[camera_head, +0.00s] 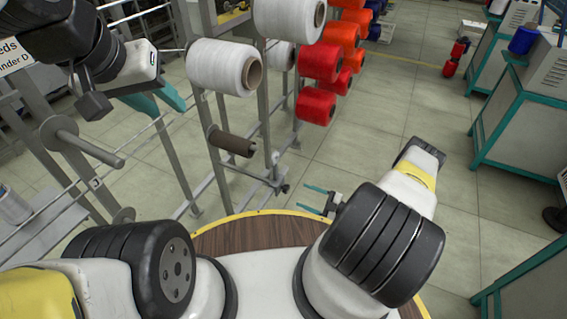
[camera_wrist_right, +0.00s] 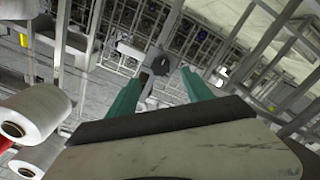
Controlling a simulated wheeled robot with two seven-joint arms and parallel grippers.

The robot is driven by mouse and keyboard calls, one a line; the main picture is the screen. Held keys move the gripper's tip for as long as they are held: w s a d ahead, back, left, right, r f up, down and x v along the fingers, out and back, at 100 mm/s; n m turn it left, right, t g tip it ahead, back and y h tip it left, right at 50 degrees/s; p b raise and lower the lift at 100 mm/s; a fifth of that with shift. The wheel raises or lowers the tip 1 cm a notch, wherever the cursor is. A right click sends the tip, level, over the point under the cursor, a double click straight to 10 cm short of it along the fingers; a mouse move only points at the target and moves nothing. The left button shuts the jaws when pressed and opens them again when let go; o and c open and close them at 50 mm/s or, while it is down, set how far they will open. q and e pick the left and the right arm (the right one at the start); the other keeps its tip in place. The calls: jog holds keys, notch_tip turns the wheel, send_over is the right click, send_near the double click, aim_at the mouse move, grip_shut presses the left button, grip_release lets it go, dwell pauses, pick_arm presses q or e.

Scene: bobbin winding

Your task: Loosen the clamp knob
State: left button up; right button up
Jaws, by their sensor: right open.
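In the right wrist view, a dark rounded knob (camera_wrist_right: 158,62) on a grey block shows beyond the fingertips of my right gripper (camera_wrist_right: 162,82). It looks like the clamp knob, and a gap seems to lie between it and the fingers. The two teal fingers are spread, with nothing between them. In the head view, my right gripper (camera_head: 312,198) is open and points left above the floor, apart from the spool rack.
A rack holds white spools (camera_head: 222,66), red spools (camera_head: 320,62), orange spools (camera_head: 341,36) and a bare brown tube (camera_head: 232,143). Metal rails (camera_head: 85,150) stand at the left. Teal-framed cabinets (camera_head: 515,125) line the right. Open floor (camera_head: 400,110) lies between.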

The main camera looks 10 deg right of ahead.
aim_at(288, 189)
jog(key=x, duration=0.7)
jog(key=shift+a, duration=0.1)
jog(key=shift+c, duration=0.5)
grip_shut()
